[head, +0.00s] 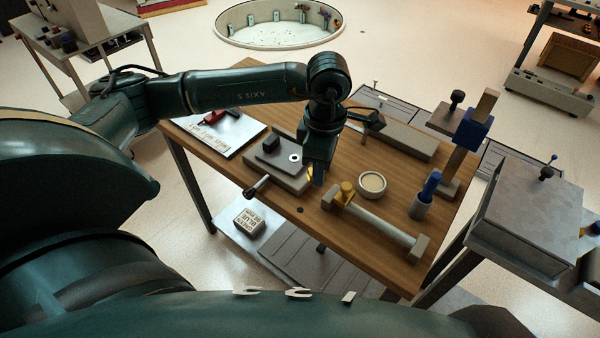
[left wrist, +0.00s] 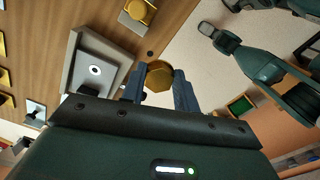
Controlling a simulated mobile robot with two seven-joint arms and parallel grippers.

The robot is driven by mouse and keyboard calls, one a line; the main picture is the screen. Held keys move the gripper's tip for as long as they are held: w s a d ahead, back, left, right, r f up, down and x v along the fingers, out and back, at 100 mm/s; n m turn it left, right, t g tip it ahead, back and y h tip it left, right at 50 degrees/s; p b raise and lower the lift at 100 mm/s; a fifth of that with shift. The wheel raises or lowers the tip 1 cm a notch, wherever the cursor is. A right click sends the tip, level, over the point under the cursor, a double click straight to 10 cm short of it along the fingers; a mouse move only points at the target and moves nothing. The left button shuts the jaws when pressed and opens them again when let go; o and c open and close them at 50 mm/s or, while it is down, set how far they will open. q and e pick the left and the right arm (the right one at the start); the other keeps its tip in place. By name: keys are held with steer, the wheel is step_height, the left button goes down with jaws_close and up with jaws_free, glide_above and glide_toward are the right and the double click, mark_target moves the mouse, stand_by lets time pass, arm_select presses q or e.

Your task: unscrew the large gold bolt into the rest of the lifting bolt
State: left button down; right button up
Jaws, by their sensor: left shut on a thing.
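My left gripper (head: 316,181) is over the wooden table, just right of a grey block fixture (head: 285,178). It is shut on a large gold bolt (left wrist: 159,76), whose hexagonal head shows between the two fingers in the left wrist view. In the head view only a sliver of gold (head: 310,172) shows beside the fingers. The fixture's top plate has a white-ringed hole (head: 295,158), and the bolt is off to its side. A yellow knob on a yellow base (head: 346,190) stands right of my gripper; I cannot tell whether it is the rest. My right gripper is not clear.
A grey bar (head: 385,221) runs from the yellow base to an end block. A round pale dish (head: 372,183) and a blue-handled tool in a cup (head: 424,196) stand to the right. A post with a blue clamp (head: 473,130) rises behind. A white board (head: 220,132) lies at the left.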

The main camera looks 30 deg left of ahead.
mark_target(301, 189)
arm_select(q)
steer(key=f+n, duration=0.1)
steer(key=n, duration=0.2)
steer(key=a+f+n, duration=0.1)
steer(key=n, duration=0.2)
steer(key=a+f+n, duration=0.1)
steer(key=n, duration=0.2)
steer(key=shift+w+a+b, duration=0.1)
steer(key=shift+w+b, duration=0.2)
steer(key=shift+b, duration=0.1)
steer(key=a+f+n, duration=0.1)
steer(key=n, duration=0.2)
steer(key=a+f+n, duration=0.1)
steer(key=n, duration=0.3)
steer(key=a+f+n, duration=0.1)
steer(key=n, duration=0.2)
steer(key=shift+w+n+b, duration=0.1)
steer(key=shift+n+b, duration=0.2)
steer(key=shift+n, duration=0.1)
arm_select(e)
steer(key=shift+a+f, duration=0.1)
steer(key=shift+a, duration=0.05)
arm_select(q)
steer(key=shift+f, duration=0.1)
arm_select(e)
steer(key=shift+f, duration=0.15)
